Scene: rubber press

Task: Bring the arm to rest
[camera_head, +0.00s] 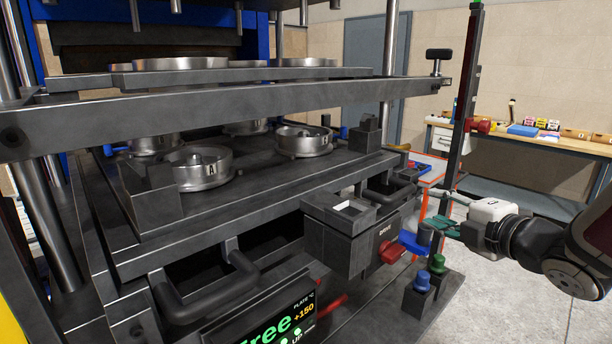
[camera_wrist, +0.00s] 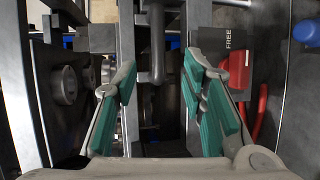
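My gripper (camera_head: 452,213) is at the right of the head view, out beside the front of the press (camera_head: 240,204), with air between it and the press plates. In the wrist view my gripper (camera_wrist: 160,95) shows its two green-padded fingers spread apart. Nothing is between the fingers. The press front, a handle bar and a red knob (camera_wrist: 240,68) lie beyond the fingers in that view.
Round metal moulds (camera_head: 203,167) sit on the lower plate, one marked A. A workbench (camera_head: 520,140) with small items is behind; floor at right is clear.

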